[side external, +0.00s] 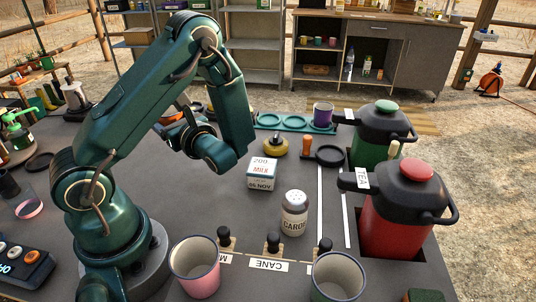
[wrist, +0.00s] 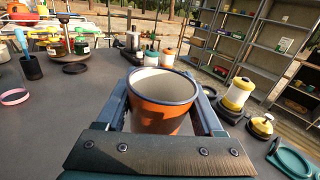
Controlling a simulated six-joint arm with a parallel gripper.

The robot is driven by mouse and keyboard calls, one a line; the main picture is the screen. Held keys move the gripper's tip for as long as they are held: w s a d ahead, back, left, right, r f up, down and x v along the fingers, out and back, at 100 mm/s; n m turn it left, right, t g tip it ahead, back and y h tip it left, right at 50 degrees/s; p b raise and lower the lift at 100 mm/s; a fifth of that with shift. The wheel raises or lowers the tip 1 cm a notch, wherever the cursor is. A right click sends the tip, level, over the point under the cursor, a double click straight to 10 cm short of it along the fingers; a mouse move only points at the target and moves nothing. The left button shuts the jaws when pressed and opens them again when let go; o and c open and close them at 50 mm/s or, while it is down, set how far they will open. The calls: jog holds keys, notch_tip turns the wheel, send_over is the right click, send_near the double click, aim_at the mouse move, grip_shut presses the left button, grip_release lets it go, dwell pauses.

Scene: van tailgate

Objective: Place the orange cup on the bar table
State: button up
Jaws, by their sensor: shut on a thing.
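The orange cup (wrist: 160,115) is upright in the wrist view, with a dark blue rim and a pale, empty-looking inside. My gripper (wrist: 163,98) is shut on it, one finger on each side. In the side external view my arm hides most of the gripper and cup; only a small orange patch shows behind the arm. I cannot tell the cup's height above the surface. A grey table top (side external: 135,190) lies around my base; I cannot tell whether it is the bar table.
Right of my arm are a teal tray (side external: 268,119) holding a purple cup (side external: 322,114), a milk carton (side external: 262,173), a shaker (side external: 294,213), and green (side external: 380,135) and red (side external: 402,215) jugs. Pink (side external: 197,268) and green (side external: 337,280) cups stand in front. A wooden-topped cabinet (side external: 390,17) stands behind.

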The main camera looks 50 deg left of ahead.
jog(key=shift+w+d+f+m+t, duration=0.1)
jog(key=shift+w+f+m+t, duration=0.8)
jog(key=shift+f, duration=0.85)
jog(key=shift+w+f+m+t, duration=0.35)
jog(key=shift+w+f+t, duration=0.2)
jog(key=shift+f+t, duration=0.9)
jog(key=shift+w+d+f+m+t, duration=0.1)
jog(key=shift+w+f+m+t, duration=0.6)
jog(key=shift+f, duration=1.3)
jog(key=shift+f, duration=0.1)
jog(key=o, duration=1.4)
